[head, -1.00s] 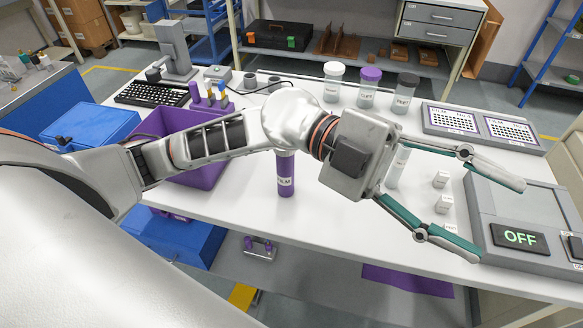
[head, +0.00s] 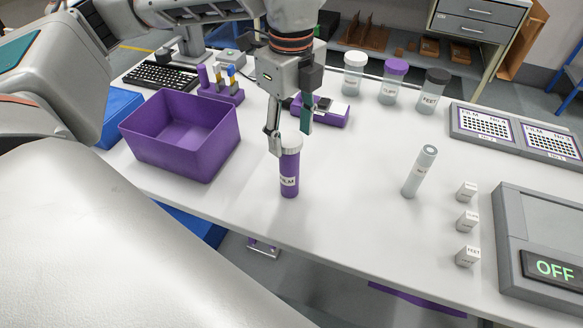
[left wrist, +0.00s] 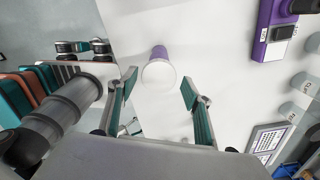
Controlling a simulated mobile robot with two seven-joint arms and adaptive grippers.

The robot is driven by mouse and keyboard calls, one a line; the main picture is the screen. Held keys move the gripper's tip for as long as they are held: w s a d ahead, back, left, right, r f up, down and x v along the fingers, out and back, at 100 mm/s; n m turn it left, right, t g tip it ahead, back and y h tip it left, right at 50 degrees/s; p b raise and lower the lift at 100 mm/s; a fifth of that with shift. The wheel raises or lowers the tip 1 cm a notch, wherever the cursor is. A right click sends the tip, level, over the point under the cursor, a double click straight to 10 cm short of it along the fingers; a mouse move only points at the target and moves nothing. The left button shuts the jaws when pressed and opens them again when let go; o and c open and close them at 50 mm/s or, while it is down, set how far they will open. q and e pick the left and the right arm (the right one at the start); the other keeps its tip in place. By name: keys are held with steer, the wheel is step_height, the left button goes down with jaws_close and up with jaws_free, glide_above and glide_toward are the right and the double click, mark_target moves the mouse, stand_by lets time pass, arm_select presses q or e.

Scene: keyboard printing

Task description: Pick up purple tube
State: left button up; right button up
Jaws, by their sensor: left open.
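The purple tube (head: 289,182) stands upright on the white table in the head view, with a white cap and a label reading FILM. My left gripper (head: 291,138) points down right above it, its fingers apart and level with the cap, partly covering it. In the left wrist view the tube (left wrist: 159,53) shows cap-end toward the camera, between and just beyond the open fingertips (left wrist: 159,84). I cannot tell whether a finger touches the cap.
A purple bin (head: 160,158) stands left of the tube. A purple device (head: 325,112) lies behind it, and a pale tube (head: 419,172) stands to the right. Small white blocks (head: 467,220) and a grey OFF box (head: 545,235) are farther right. Table around the purple tube is clear.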

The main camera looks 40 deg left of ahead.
mark_target(289, 157)
arm_select(q)
step_height(289, 157, down, 7)
steer(key=shift+s+a+f, duration=0.1)
steer(key=shift+a, duration=0.05)
stand_by(0.4)
steer(key=c, duration=1.2)
